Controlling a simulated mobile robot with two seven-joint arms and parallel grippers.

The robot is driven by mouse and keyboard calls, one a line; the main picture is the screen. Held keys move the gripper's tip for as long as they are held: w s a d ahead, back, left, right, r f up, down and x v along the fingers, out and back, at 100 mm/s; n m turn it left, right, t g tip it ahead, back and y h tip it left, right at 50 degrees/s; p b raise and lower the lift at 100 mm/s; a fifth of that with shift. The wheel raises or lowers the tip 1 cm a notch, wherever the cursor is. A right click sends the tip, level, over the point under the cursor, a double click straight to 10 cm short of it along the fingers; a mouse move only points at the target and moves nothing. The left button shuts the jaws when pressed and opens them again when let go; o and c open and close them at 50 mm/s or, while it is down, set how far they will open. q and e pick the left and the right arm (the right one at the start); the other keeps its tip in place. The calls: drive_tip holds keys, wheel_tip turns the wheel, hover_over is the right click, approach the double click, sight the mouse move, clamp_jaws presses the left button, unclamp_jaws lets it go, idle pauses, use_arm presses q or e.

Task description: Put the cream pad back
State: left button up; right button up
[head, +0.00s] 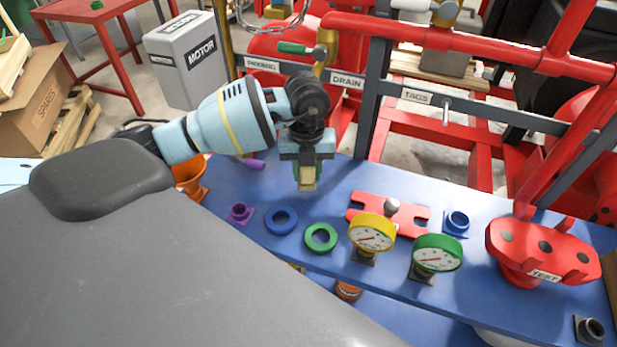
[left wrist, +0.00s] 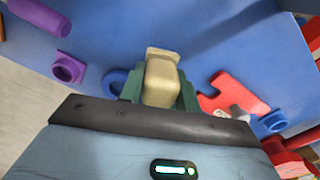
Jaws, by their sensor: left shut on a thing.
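My left gripper (head: 307,172) comes in from the left in the head view and hangs above the blue bench top, pointing down. Its green fingers are shut on the cream pad (head: 307,185), whose lower end sticks out below them. In the left wrist view the cream pad (left wrist: 162,80) is a pale block between the two fingers. It appears to be held above the bench, not resting on it. My right gripper is in neither view.
The blue bench (head: 232,175) carries a purple socket (head: 240,213), a blue ring (head: 281,221), a green ring (head: 320,238), a red slotted plate (head: 412,215), a yellow gauge (head: 371,233), a green gauge (head: 437,253) and a blue socket (head: 456,223). A red pipe rack stands behind.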

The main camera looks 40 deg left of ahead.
sight(308, 179)
use_arm(q)
drive_tip(key=shift+w, duration=0.25)
drive_tip(key=shift+w+a+f, duration=0.1)
drive_tip(key=shift+f, duration=1.6)
drive_tip(key=shift+f, duration=0.2)
drive_tip(key=o, duration=0.9)
drive_tip(key=shift+o, duration=0.2)
wheel_tip(308, 179, up, 12)
drive_tip(key=shift+r+p, duration=0.2)
drive_tip(key=shift+p, duration=0.15)
